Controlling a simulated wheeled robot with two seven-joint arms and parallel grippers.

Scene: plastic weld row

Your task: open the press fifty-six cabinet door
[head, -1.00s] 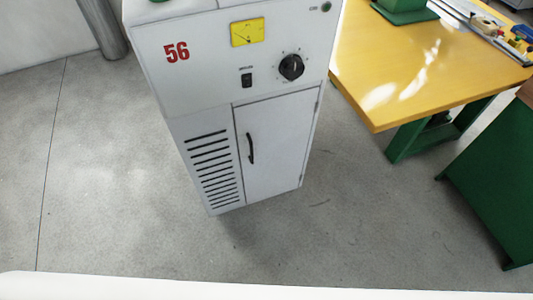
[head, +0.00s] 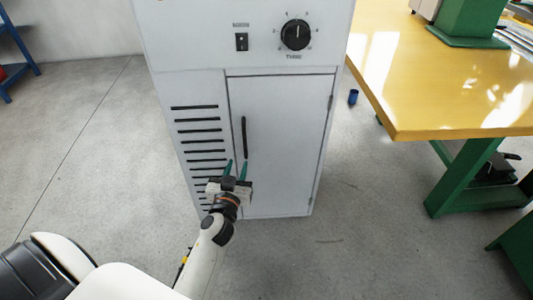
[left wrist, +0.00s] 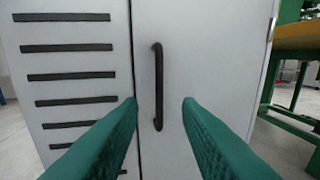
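The press fifty-six cabinet door (head: 285,150) is a light grey panel on the front of the white cabinet, and it is closed. Its black vertical handle (head: 244,137) is near the door's left edge, with hinges on the right side. My left gripper (head: 236,166) is open in front of the handle's lower part. In the left wrist view the handle (left wrist: 158,86) stands between the two green fingertips, a little beyond them, and nothing is gripped. The door (left wrist: 200,60) also shows there. My right gripper is not in view.
Black vent slots (head: 198,133) lie left of the door. A dial (head: 296,35) and a switch (head: 241,42) sit above it. A yellow table (head: 410,90) with green legs stands at the right. The floor left of the cabinet is clear.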

